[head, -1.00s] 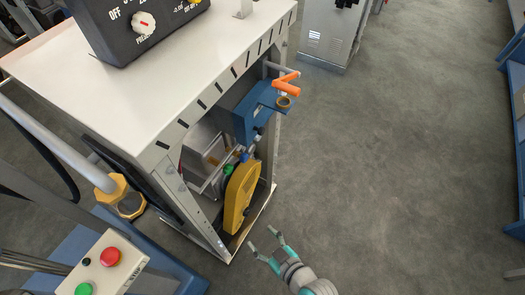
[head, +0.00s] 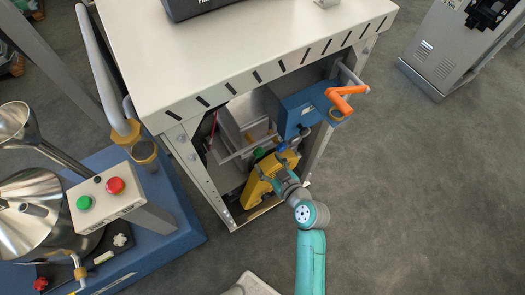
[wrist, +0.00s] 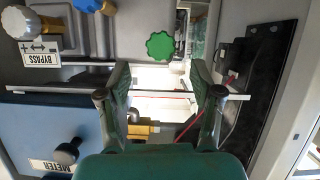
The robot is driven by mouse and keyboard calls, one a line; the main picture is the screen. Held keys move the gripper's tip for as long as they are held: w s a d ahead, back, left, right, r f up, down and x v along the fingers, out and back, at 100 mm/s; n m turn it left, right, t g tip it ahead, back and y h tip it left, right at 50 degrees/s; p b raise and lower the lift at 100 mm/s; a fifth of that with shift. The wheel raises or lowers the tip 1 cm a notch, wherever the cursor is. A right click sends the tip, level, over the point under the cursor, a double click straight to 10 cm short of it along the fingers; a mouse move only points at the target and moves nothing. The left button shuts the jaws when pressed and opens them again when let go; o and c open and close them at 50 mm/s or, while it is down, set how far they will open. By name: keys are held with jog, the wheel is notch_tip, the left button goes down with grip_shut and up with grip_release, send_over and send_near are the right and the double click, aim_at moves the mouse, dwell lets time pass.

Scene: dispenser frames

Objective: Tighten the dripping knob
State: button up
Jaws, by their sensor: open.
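A green scalloped knob (wrist: 160,45) shows in the wrist view, just beyond and between my fingertips; in the head view it is a small green spot (head: 259,153) inside the frame. A blue knob (wrist: 86,4) and a white knob (wrist: 16,22) beside a BYPASS label (wrist: 40,53) are at the upper left. A black knob (wrist: 66,152) is by the METER label at lower left. I see no drip, so I cannot tell which knob drips. My gripper (wrist: 160,78) is open and empty; in the head view it (head: 269,166) is in front of the yellow part (head: 256,192).
The white-topped dispenser frame (head: 230,55) surrounds the knobs, with a leg (head: 200,180) at left. A blue box (head: 295,110) with an orange handle (head: 345,100) juts out above right. A button box (head: 105,190) stands left.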

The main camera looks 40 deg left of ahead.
aim_at(260, 154)
jog(key=x, duration=0.7)
jog(key=shift+s, duration=0.1)
jog(key=shift+c, duration=0.2)
jog(key=c, duration=1.1)
